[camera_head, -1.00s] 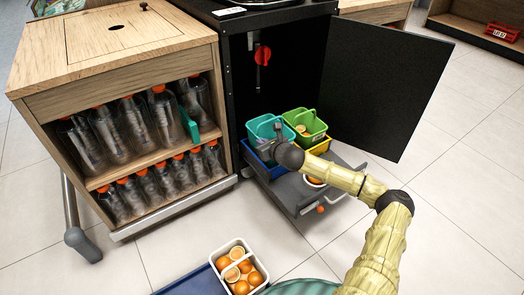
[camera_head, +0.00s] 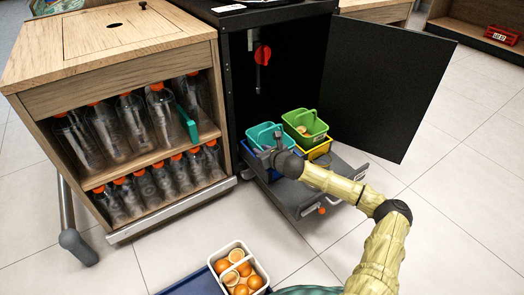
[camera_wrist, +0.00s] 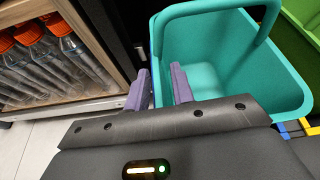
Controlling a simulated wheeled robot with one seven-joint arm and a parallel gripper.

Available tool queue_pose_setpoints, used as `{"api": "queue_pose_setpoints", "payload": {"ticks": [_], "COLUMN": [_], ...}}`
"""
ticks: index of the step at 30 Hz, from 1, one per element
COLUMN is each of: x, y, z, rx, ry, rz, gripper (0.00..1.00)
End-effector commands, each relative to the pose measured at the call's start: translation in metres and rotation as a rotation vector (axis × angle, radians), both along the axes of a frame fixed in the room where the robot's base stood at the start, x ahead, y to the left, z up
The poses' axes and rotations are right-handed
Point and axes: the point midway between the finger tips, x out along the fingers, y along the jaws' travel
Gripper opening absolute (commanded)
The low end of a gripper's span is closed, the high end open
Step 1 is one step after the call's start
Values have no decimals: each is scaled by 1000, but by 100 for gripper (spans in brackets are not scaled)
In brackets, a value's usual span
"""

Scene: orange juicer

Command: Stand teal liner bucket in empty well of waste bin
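The teal liner bucket (camera_head: 263,133) sits low at the blue well (camera_head: 258,170) of the pull-out waste bin, its handle up. Its base is hidden, so I cannot tell whether it rests on the bottom. In the wrist view the bucket (camera_wrist: 220,60) fills the top right. My gripper (camera_head: 268,153) is at the bucket's near side. In the wrist view its two purple fingers (camera_wrist: 160,85) are close together on either side of the bucket's left wall, one outside and one inside.
The grey drawer (camera_head: 303,202) is pulled out of the black cabinet, whose door (camera_head: 385,85) stands open at right. A wooden rack with several bottles (camera_head: 135,120) is at left. A white caddy of oranges (camera_head: 238,265) is in front.

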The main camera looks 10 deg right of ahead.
Motion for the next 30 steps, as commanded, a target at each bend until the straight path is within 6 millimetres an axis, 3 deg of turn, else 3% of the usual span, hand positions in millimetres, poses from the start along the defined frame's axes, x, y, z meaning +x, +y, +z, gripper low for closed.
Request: {"api": "queue_pose_setpoints", "payload": {"ticks": [6, 11, 24, 30], "x": [0, -12, -79, -101], "y": [0, -5, -31, -38], "z": [3, 11, 43, 49], "rx": [0, 0, 1, 1], "ry": [0, 0, 0, 0], "rz": [0, 0, -1, 0], "gripper": [24, 24, 24, 24]}}
